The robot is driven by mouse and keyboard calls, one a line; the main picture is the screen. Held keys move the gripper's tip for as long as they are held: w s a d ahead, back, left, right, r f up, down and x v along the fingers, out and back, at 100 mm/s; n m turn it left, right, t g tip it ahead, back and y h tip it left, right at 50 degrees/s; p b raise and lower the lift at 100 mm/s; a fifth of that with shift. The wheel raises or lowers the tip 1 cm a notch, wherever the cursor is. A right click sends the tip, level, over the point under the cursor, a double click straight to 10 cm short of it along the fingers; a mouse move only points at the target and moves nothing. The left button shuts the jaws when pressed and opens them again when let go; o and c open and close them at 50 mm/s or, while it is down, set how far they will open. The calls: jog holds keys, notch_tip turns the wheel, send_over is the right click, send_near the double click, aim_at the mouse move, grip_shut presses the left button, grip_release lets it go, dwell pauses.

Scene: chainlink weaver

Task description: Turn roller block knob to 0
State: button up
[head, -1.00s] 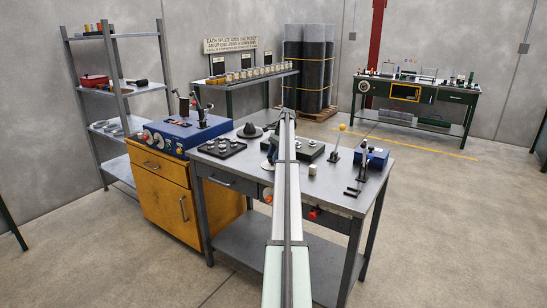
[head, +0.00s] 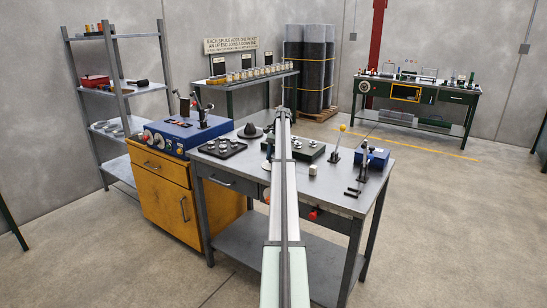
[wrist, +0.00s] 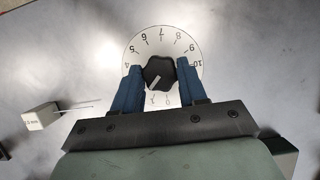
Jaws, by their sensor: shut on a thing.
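The roller block knob (wrist: 159,72) is a dark, lobed knob in the middle of a round white dial (wrist: 160,32) in the wrist view. The dial's numbers appear upside down, with several readable from 4 to 10 around the left, top and right. A white pointer mark on the knob points to the lower left, towards the partly covered low numbers. My gripper (wrist: 160,76) is shut on the knob, with one blue finger on each side. Its fingers cover parts of the dial's lower left and right. In the head view my arm hides most of the gripper and the dial.
A white labelled cube (wrist: 40,117) with thin wires lies left of the gripper in the wrist view. On the bench (head: 330,192) stand a yellow-tipped lever (head: 337,142), a blue box (head: 374,157), a black tray (head: 219,149) and a dark block (head: 307,148).

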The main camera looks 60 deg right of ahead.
jog(key=o, duration=1)
jog(key=shift+o, duration=0.2)
